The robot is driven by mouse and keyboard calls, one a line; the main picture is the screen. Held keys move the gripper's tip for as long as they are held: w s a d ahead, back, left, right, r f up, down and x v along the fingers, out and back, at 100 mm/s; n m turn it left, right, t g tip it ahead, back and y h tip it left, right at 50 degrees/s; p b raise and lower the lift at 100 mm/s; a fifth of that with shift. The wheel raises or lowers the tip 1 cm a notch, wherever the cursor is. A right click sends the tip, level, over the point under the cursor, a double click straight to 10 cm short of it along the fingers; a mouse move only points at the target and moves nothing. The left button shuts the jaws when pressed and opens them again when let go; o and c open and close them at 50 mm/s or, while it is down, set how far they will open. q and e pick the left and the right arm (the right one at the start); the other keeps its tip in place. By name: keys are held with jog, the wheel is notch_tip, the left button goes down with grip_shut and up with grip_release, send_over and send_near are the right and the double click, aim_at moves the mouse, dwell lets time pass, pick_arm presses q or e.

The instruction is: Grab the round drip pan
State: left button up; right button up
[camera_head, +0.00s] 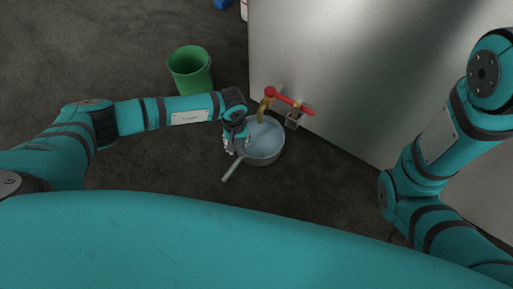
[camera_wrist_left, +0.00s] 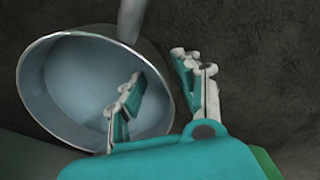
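The round drip pan (camera_head: 268,150) is a grey metal pan with a straight handle (camera_head: 232,170) and a pale blue inside. It stands on the floor beside the tank, below the brass tap (camera_head: 263,108). My left gripper (camera_head: 232,144) is at the pan's left rim. In the left wrist view, the pan (camera_wrist_left: 38,85) fills the left side, its handle (camera_wrist_left: 130,18) pointing up. My left gripper's fingers (camera_wrist_left: 157,72) are apart, one over the pan's inside and one outside its rim. A gap shows between them and the rim. My right gripper is out of view.
A large metal tank (camera_head: 370,70) stands at the right, with a red tap handle (camera_head: 288,99) sticking out above the pan. A green bucket (camera_head: 190,72) stands behind my left forearm. The dark floor left of the pan is clear.

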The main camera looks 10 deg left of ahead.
pick_arm(q)
jog(key=shift+f, duration=0.9)
jog(key=shift+r, duration=0.15)
grip_shut()
jog(key=shift+w+r, duration=0.1)
